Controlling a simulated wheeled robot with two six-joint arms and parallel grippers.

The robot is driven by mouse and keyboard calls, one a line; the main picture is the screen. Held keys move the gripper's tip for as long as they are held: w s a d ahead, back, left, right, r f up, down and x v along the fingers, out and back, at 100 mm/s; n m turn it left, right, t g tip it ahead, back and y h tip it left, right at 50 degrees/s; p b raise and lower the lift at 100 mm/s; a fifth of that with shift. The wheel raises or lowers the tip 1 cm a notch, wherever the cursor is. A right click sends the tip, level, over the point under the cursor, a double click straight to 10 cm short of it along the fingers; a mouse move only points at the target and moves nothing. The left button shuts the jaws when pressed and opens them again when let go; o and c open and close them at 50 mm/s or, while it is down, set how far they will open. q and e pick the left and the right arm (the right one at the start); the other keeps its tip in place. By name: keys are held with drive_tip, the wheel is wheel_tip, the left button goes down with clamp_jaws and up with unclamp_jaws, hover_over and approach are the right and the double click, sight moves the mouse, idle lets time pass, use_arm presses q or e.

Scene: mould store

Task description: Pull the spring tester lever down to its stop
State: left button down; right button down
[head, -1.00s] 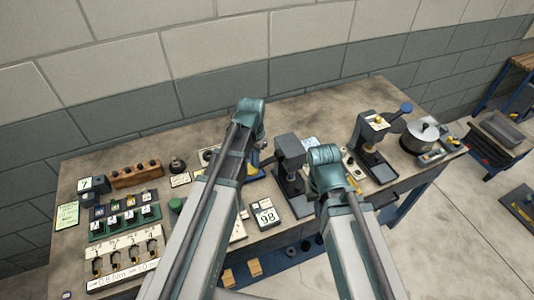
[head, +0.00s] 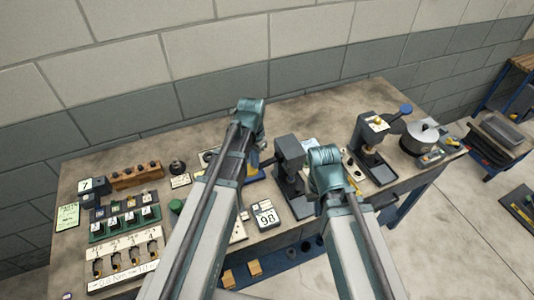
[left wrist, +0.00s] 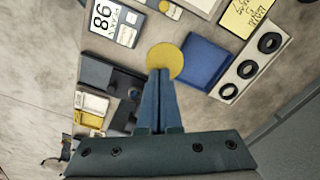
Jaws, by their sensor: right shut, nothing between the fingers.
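A dark upright press-like stand (head: 367,133) stands right of my arms in the head view. A lever ending in a blue knob (head: 405,107) sticks out from its top to the right; it looks like the spring tester lever, raised. My right gripper (head: 326,160) is left of that stand, apart from the lever; its fingers are mostly hidden behind its teal wrist. My left gripper (left wrist: 159,78) is shut in the left wrist view, its tips in front of a yellow disc (left wrist: 166,58) beside a blue block (left wrist: 205,62). I cannot tell whether it touches the disc.
Racks of small parts (head: 123,258) fill the bench's left end. The bench's back strip is mostly clear.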

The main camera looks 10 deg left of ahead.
use_arm(q)
wheel_tip(320, 180, up, 11)
drive_tip(key=p, duration=1)
drive_tip(key=shift+f, duration=0.1)
idle(0.3)
drive_tip(key=s+d+f+b, duration=0.5)
drive_tip(key=s+f+b, duration=0.2)
drive_tip(key=f+b, duration=0.2)
drive_tip(key=s+d+f+n+y+b, duration=0.1)
drive_tip(key=s+d+f+b, duration=0.4)
drive_tip(key=s+f+b, duration=0.2)
wheel_tip(320, 180, down, 3)
drive_tip(key=b, duration=0.2)
drive_tip(key=shift+s+d+b, duration=0.15)
drive_tip(key=shift+d+b, duration=0.1)
drive_tip(key=shift+b, duration=0.05)
drive_tip(key=shift+r, duration=0.1)
